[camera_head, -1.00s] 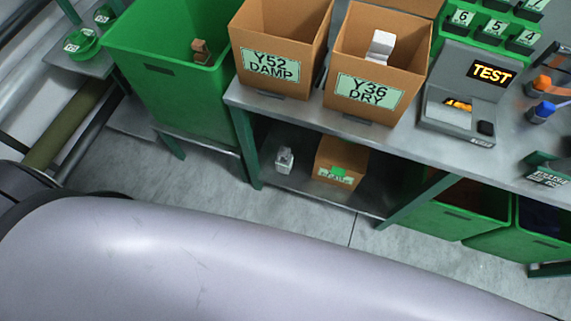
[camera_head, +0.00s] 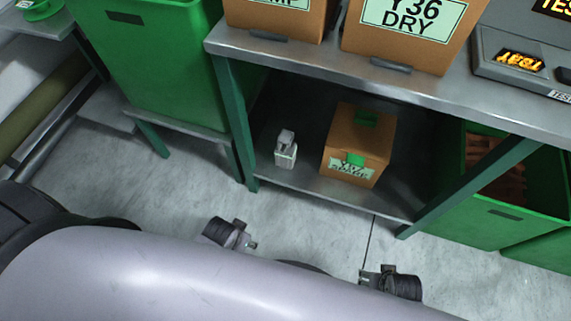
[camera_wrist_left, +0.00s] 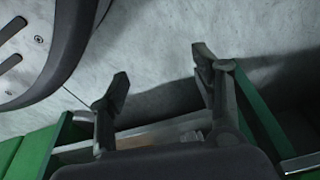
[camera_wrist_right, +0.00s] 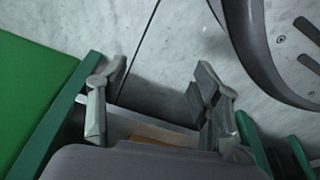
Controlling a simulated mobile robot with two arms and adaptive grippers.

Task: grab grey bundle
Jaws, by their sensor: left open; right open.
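No bundle that is clearly grey shows in the views now. The Y36 DRY box (camera_head: 415,38) is cut off by the top edge of the head view, so its inside is hidden. My right gripper (camera_head: 366,278) is over the floor in front of the bench, its arm partly hidden by my body. My left gripper (camera_head: 250,243) is left of it, also over the floor. In the left wrist view the left fingers (camera_wrist_left: 160,88) are apart and empty. In the right wrist view the right fingers (camera_wrist_right: 161,76) are apart and empty.
The metal lower shelf (camera_head: 315,197) holds a small grey-white bottle-like item (camera_head: 285,150) and a taped cardboard box (camera_head: 350,140). Green bench legs (camera_head: 235,120) flank the opening. Green bins stand left (camera_head: 150,60) and right (camera_head: 480,217). Bare floor lies in front.

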